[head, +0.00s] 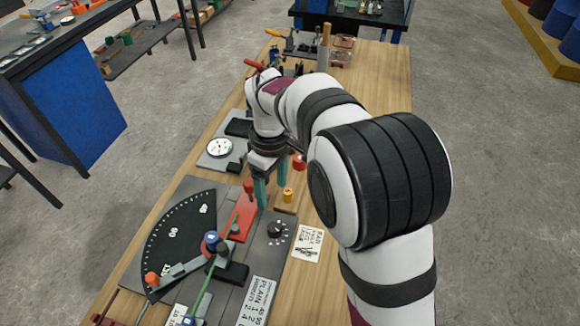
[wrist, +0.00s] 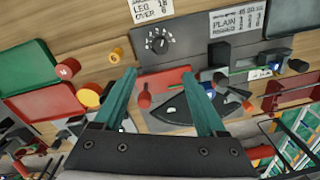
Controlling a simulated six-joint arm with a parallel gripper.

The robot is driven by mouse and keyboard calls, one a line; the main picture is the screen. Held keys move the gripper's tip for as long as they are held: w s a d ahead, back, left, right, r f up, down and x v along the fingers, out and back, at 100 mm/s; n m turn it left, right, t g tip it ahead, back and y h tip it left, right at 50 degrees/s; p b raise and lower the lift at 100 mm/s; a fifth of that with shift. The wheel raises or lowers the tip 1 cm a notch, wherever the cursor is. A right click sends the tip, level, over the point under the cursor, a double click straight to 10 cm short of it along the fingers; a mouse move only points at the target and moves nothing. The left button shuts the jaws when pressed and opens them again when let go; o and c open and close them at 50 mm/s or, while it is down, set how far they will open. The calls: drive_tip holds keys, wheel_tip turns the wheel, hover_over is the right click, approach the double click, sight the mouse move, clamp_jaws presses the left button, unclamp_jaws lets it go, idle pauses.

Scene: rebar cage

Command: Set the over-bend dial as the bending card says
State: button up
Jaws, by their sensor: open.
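The over-bend dial is a small black knob (head: 278,232) ringed by white marks on the grey bender plate. The dial also shows in the wrist view (wrist: 158,43), near the top middle; I cannot read its setting. A white card (head: 308,243) with print and a sketch lies on the wood beside the plate. In the wrist view the card (wrist: 146,10) is cut off at the top and its print includes LEG and OVER. A label (head: 258,301) on the plate reads PLAIN with figures. My gripper (head: 268,198) is open and empty above the bench, near the dial, with teal fingers (wrist: 158,75).
The bender has a black angle scale (head: 180,240), a blue-topped post (head: 211,240) and a red block (head: 240,215). A yellow cylinder (head: 288,195) stands near the dial. A round white gauge (head: 219,147) lies farther back. Bare wood lies right of the card.

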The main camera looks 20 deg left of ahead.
sight(274, 226)
drive_tip(key=f, duration=1.4)
drive_tip(key=shift+s+f, duration=0.3)
drive_tip(key=shift+f, duration=0.1)
clamp_jaws()
